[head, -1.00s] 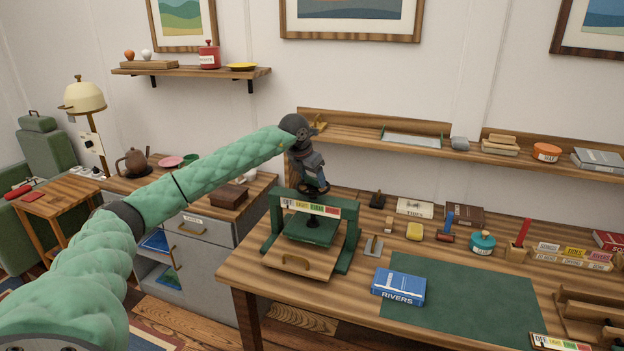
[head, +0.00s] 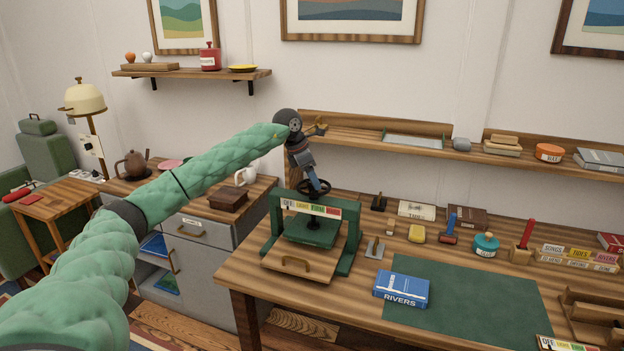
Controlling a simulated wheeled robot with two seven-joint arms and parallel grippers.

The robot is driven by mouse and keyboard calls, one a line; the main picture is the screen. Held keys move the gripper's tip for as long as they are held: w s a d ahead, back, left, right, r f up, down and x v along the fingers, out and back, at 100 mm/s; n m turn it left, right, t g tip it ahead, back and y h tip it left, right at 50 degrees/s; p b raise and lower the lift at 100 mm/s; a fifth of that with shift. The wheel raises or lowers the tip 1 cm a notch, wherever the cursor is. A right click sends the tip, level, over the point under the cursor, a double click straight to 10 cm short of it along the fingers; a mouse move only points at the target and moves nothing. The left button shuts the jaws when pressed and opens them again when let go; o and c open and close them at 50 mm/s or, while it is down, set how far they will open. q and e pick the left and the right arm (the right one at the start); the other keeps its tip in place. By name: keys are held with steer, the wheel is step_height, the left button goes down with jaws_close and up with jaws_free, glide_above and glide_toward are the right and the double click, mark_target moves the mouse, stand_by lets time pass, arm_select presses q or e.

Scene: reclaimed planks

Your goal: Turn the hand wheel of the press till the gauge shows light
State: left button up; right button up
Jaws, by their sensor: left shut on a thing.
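The dark green press (head: 353,235) stands at the left end of the workbench. Its black hand wheel (head: 311,195) sits above the crossbar, partly hidden by the gripper. The gauge (head: 311,209) is a coloured strip on the front of the crossbar, with white, yellow, green and red fields. Its lettering is small, and I cannot tell where any pointer stands. My left gripper (head: 318,187) comes down from above and is shut on the wheel's rim. My right gripper is not in view.
A blue book marked RIVERS (head: 401,289) lies on the bench by the green mat (head: 470,302). A small metal tool (head: 375,249) lies right of the press. A shelf (head: 360,138) runs along the wall behind. A brown box (head: 228,198) sits on the cabinet at left.

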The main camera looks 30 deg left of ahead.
mark_target(302, 186)
arm_select(q)
steer(key=shift+a+r, duration=0.1)
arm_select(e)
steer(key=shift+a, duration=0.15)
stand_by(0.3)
arm_select(q)
steer(key=o, duration=1)
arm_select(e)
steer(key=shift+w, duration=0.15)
arm_select(q)
steer(key=b+v, duration=0.1)
steer(key=v, duration=0.5)
steer(key=shift+a+b, duration=0.1)
steer(key=shift+b, duration=0.2)
steer(key=shift+v, duration=0.8)
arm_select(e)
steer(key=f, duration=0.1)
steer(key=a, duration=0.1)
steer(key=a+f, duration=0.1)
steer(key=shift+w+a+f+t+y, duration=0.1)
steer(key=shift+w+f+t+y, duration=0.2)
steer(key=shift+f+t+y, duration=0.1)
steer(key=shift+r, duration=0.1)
